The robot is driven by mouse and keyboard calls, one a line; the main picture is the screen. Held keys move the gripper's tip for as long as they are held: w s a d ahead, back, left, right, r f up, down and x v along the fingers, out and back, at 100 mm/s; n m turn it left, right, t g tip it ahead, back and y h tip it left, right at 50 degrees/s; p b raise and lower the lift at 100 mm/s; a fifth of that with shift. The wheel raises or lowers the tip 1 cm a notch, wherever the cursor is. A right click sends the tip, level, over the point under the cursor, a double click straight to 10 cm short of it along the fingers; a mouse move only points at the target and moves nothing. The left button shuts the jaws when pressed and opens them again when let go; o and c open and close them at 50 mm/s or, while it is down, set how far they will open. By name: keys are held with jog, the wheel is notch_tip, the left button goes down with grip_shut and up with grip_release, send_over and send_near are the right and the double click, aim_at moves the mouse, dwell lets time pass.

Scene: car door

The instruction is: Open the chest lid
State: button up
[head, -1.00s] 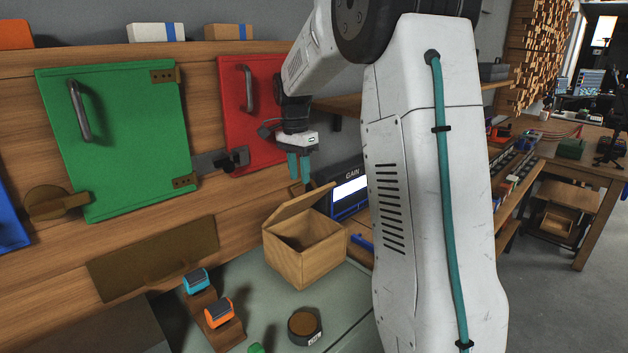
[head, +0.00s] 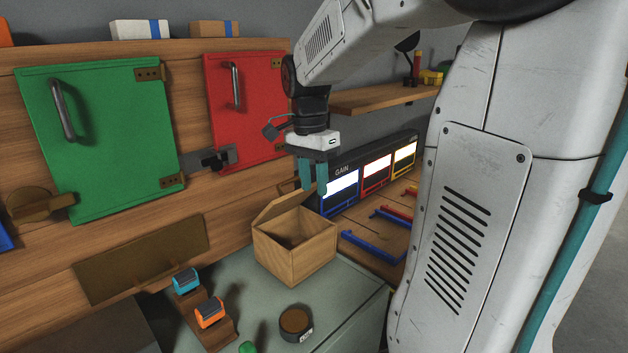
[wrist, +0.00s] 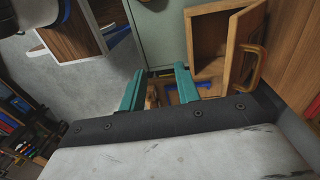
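The chest is a light wooden box (head: 296,254) on the grey-green work surface. Its lid (head: 281,207) stands tilted up, and the dark inside shows. In the wrist view the chest (wrist: 206,36) is at the upper middle, with the lid (wrist: 243,38) swung up at its right side and a wooden handle (wrist: 257,66) on the lid. My gripper (head: 313,188) has teal fingers pointing down, just above and right of the lid in the head view. The fingers are apart with nothing between them; in the wrist view the gripper (wrist: 161,74) also looks empty. I see no clear contact with the lid.
A panel with green (head: 100,140) and red (head: 245,110) doors stands behind the chest. Lit displays (head: 342,190) and blue handles (head: 375,245) are right of it. Small blue and orange blocks (head: 209,312) and a round brown-topped container (head: 296,322) are in front.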

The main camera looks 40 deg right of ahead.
jog(key=shift+s, duration=0.1)
jog(key=c, duration=0.3)
jog(key=shift+s+d, duration=0.15)
jog(key=shift+d, duration=0.25)
grip_shut()
jog(key=w+d+r+t, duration=0.4)
jog(key=w+d+t, duration=0.15)
jog(key=w, duration=0.25)
jog(key=shift+t, duration=0.25)
jog(key=x, duration=0.6)
jog(key=a+x, duration=0.1)
jog(key=x, duration=0.3)
jog(key=shift+f, duration=0.15)
